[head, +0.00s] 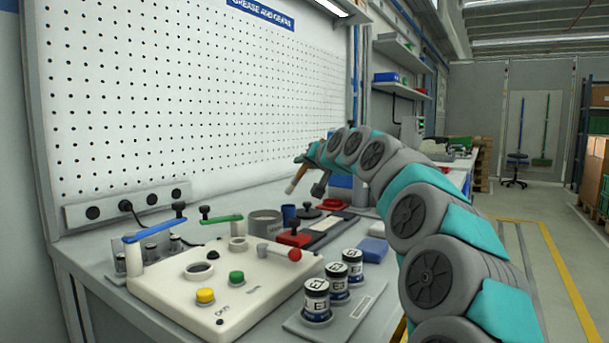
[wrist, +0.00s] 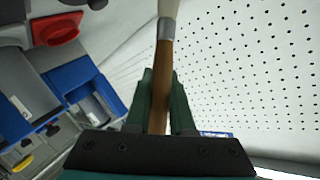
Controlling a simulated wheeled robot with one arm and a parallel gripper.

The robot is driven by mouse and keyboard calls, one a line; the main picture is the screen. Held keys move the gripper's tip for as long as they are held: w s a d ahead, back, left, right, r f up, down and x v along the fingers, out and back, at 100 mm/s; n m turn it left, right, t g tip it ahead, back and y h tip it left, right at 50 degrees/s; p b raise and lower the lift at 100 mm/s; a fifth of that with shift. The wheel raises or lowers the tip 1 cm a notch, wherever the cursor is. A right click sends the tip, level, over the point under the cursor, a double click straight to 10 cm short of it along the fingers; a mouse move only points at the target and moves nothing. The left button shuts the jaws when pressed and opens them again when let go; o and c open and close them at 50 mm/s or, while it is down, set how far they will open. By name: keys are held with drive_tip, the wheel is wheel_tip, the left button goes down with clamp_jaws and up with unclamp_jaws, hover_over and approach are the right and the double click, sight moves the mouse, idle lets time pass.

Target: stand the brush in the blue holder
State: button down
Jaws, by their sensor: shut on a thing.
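The brush (head: 300,173) has a brown wooden handle, a metal ferrule and pale bristles. My gripper (head: 314,158) is shut on its handle, and the brush hangs tilted in the air with its bristles down to the left. In the wrist view the handle (wrist: 160,85) passes between the green fingers of my gripper (wrist: 163,95), with the bristles at the top edge.
A grey cup (head: 265,222) stands left of the holder. A red-and-black item (head: 296,238) and a dark knob (head: 308,212) are close by. A white control panel (head: 225,275) and several labelled jars (head: 338,280) stand in front. A pegboard (head: 180,100) rises behind.

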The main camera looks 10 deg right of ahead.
wheel_tip(320, 180, down, 3)
drive_tip(key=shift+f, duration=0.1)
idle(0.3)
drive_tip(key=shift+f, duration=0.4)
drive_tip(key=shift+f+b, duration=0.2)
drive_tip(key=shift+b, duration=0.2)
drive_tip(key=c, duration=0.8)
unclamp_jaws()
drive_tip(key=shift+r, duration=0.1)
